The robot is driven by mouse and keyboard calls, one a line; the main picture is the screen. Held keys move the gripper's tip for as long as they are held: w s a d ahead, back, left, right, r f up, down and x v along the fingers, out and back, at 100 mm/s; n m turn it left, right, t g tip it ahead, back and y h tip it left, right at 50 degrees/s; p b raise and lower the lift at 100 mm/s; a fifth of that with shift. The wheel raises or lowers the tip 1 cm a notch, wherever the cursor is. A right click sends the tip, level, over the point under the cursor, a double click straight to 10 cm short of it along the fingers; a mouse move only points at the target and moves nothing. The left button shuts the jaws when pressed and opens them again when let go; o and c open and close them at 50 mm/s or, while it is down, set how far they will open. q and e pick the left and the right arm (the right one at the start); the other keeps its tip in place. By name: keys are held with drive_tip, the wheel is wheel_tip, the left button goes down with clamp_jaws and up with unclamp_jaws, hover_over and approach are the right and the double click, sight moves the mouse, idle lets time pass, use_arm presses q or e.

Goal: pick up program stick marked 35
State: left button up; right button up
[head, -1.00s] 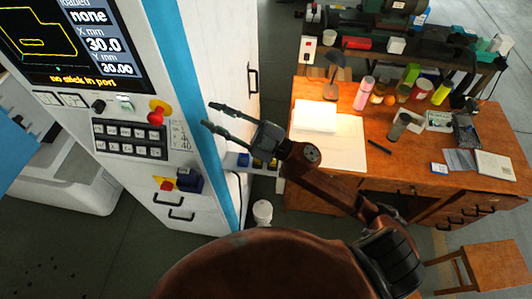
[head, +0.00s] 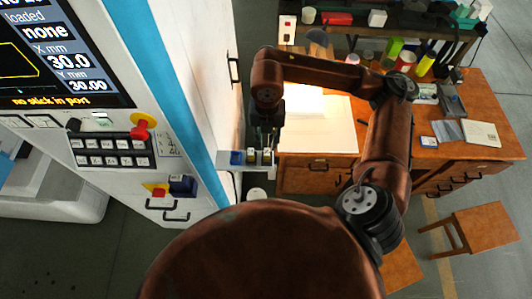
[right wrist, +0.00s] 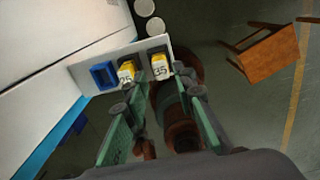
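The program stick marked 35 (right wrist: 160,65) is yellow with a white label. It stands in a dark slot at the right end of a small pale shelf (right wrist: 79,71) on the machine's side. A similar yellow stick marked 25 (right wrist: 126,72) stands to its left. My right gripper (right wrist: 155,98) is open and empty, its green-padded fingers pointing toward the shelf and the two sticks, apart from them as far as I can tell. In the head view the right gripper (head: 267,138) hangs above the shelf (head: 236,171) and partly hides the sticks. My left gripper is not in view.
A blue item (right wrist: 103,74) sits at the shelf's left end. The machine's screen (head: 55,50) reads "no stick in port". A wooden desk (head: 318,178) with papers and bottles stands right of the shelf. Stools (head: 485,226) stand on the floor farther right.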

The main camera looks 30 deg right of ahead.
sight(267, 151)
drive_tip(key=shift+s+a+f, duration=0.1)
drive_tip(key=shift+f, duration=0.85)
wheel_tip(267, 151, down, 5)
drive_tip(key=shift+s+r+p, duration=0.1)
drive_tip(key=shift+s+p, duration=0.05)
drive_tip(key=shift+p, duration=0.7)
drive_tip(key=shift+c, duration=0.5)
clamp_jaws()
